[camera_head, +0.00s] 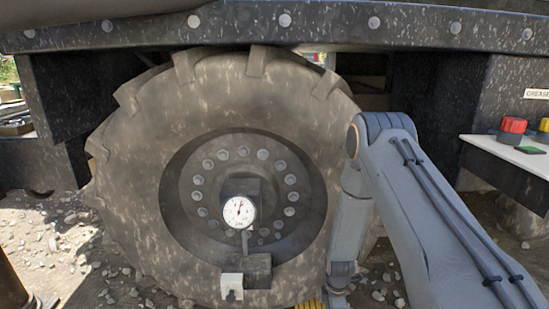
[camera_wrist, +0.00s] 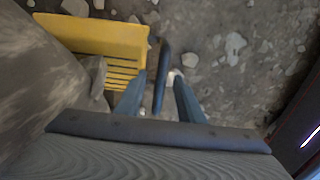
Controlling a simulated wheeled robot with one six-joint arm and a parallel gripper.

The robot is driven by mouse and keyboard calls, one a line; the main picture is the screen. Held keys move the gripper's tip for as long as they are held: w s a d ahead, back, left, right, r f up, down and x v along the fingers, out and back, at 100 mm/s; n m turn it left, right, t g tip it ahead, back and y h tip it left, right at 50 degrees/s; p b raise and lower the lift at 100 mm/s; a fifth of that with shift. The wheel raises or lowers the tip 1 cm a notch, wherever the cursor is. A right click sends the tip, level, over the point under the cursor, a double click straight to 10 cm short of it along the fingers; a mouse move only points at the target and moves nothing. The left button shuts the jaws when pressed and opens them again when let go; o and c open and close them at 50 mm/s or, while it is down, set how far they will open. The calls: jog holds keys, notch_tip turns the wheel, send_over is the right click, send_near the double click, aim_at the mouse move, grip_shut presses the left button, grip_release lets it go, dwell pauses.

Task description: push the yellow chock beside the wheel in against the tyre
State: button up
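The yellow chock (camera_wrist: 98,38) lies on the ground at the upper left of the wrist view, with a slotted face towards me. In the head view only a sliver of the chock (camera_head: 309,304) shows at the bottom edge. The big muddy tyre (camera_head: 150,150) fills the middle of the head view and the left of the wrist view (camera_wrist: 38,85). I cannot tell whether chock and tyre touch. My gripper (camera_wrist: 160,88) is beside the chock's right end, its two fingers apart. A dark upright bar (camera_wrist: 161,72) shows between them, with gaps on both sides.
Stony ground (camera_wrist: 235,75) lies open to the right of the chock. A pale stone (camera_wrist: 95,72) sits between the chock and tyre. A dial gauge (camera_head: 239,212) is on the hub.

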grip_shut()
jog(key=shift+w, duration=0.1)
jog(key=shift+a, duration=0.15)
jog(key=shift+w+a, duration=0.25)
jog(key=shift+a, duration=0.25)
jog(key=shift+w+a, duration=0.25)
jog(key=shift+a, duration=0.2)
jog(key=shift+o, duration=2)
grip_release()
jog(key=shift+s, duration=0.1)
jog(key=shift+r, duration=0.1)
